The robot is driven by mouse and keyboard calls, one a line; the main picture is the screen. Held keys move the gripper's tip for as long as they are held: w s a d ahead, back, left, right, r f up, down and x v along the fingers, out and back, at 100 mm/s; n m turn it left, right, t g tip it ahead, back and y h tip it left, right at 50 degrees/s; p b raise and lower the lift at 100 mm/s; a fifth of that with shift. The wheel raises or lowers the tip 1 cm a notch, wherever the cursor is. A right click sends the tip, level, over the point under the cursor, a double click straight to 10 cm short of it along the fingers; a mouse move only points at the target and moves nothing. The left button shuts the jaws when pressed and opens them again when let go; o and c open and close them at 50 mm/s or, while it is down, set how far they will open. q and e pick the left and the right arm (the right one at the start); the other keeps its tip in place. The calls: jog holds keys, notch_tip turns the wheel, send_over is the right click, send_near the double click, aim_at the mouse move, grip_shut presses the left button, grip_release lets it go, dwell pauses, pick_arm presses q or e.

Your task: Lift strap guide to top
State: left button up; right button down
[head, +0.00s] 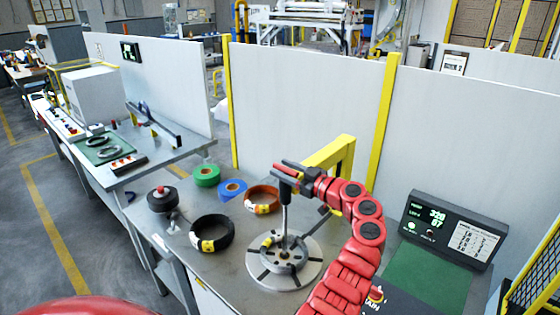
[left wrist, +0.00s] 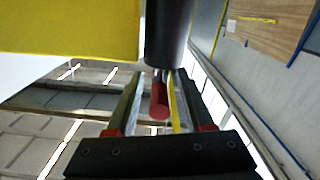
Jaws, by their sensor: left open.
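My left gripper (head: 286,168) is at the upper end of an upright rod (head: 284,222) with a dark top, standing over the round turntable (head: 262,281). In the left wrist view its fingers (left wrist: 157,85) are apart, with a small red cylinder (left wrist: 158,101) showing between them and a dark cylinder (left wrist: 167,35) just beyond. I cannot tell whether the fingers touch either. Which part is the strap guide is not clear; it may be this dark-topped rod. My right gripper is not in view.
A yellow frame (head: 345,165) stands close behind my arm. A black coil (head: 211,246), an orange-brown coil (head: 250,202), blue tape (head: 232,187) and green tape (head: 207,174) lie left of the turntable. A display box (head: 447,229) stands at right behind a green mat (head: 425,278).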

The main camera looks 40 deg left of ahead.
pick_arm(q)
jog(key=shift+w+a+f, duration=0.1)
jog(key=shift+a, duration=0.75)
grip_shut()
dwell(0.8)
